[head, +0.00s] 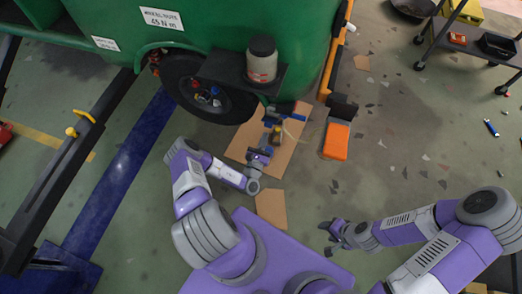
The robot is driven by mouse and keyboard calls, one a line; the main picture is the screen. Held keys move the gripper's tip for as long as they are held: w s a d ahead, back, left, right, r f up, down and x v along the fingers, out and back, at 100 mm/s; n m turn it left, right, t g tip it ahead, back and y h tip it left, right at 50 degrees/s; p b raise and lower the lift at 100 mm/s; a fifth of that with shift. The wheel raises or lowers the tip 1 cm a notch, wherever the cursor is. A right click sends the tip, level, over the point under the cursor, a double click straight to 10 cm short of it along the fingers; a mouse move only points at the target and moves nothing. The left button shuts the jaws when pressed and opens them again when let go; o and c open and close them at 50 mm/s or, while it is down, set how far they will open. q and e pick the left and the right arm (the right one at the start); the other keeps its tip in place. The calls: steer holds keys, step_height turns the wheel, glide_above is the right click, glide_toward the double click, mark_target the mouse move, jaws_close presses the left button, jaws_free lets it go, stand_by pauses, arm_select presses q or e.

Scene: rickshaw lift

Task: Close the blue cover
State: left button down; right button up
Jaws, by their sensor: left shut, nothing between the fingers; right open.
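A small blue part (284,108), which looks like the blue cover, sits below the green vehicle body, to the right of the wheel. Its exact shape and how far it is open are too small to tell. My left gripper (266,152) is shut and empty, just below this part in the picture and apart from it, over a brown cardboard sheet. A small brownish piece (277,133) shows between them. My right gripper (327,235) is open and empty above the floor at the lower middle, well away from the blue part.
The green vehicle (240,25) with its black wheel (207,90) fills the top. A jar (262,60) stands on a dark shelf. An orange and black block (336,140) lies right of the cardboard (240,147). A blue lift rail (120,180) runs at left. Floor right of centre is mostly clear.

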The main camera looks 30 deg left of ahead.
arm_select(q)
steer(key=shift+w+a+r, duration=0.1)
steer(key=shift+w+r, duration=0.35)
steer(key=shift+r, duration=0.2)
